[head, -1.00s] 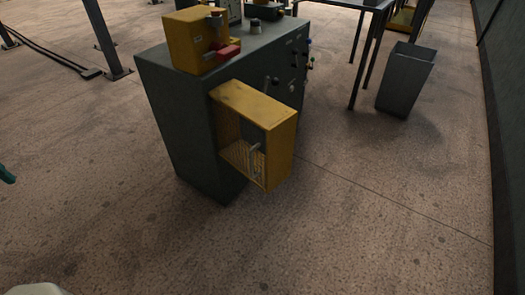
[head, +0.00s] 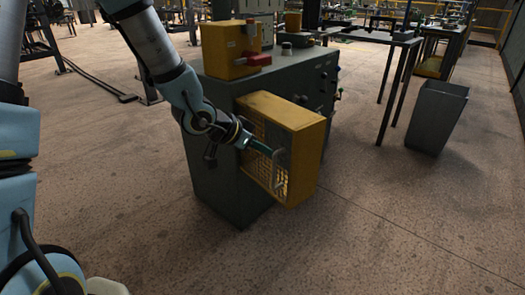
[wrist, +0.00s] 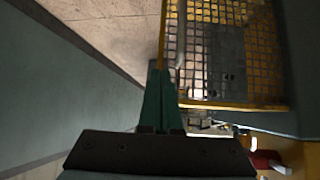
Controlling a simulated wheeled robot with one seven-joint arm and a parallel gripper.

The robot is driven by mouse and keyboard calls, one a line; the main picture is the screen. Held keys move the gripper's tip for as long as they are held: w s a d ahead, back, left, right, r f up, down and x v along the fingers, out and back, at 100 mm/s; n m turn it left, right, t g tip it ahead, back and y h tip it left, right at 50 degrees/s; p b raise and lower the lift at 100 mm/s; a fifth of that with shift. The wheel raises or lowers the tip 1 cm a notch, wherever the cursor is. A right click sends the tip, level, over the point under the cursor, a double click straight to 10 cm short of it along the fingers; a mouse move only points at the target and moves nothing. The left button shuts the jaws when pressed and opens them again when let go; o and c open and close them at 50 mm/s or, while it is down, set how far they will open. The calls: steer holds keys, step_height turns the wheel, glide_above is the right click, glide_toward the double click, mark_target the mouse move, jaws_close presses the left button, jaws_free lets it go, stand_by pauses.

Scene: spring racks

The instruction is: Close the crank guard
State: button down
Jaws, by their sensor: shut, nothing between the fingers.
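The crank guard (head: 308,155) is a yellow box frame on the side of the dark cabinet, with a mesh panel (head: 262,170) and a grey bar-like handle (head: 280,172). In the wrist view the yellow-framed mesh (wrist: 215,50) fills the upper right. I cannot tell how far the guard stands open. My gripper (head: 269,151) has its teal fingers together and empty, reaching from the left to the mesh side near the handle. In the wrist view the fingertips (wrist: 160,74) are beside the mesh frame's left edge; contact is unclear.
The dark cabinet (head: 220,185) carries a yellow box (head: 228,50) with a red lever (head: 258,59) on top. A grey bin (head: 436,115) and a table (head: 375,37) stand to the right. The floor in front is clear.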

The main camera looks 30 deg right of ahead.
mark_target(293, 154)
steer(key=b+x, duration=0.1)
steer(key=x, duration=0.4)
steer(key=shift+w+d+f, duration=0.1)
steer(key=shift+d+f, duration=0.1)
steer(key=shift+f, duration=0.15)
steer(key=d, duration=0.3)
steer(key=shift+w+d+r, duration=0.1)
steer(key=shift+w, duration=0.1)
steer(key=shift+d, duration=0.35)
steer(key=shift+d, duration=0.1)
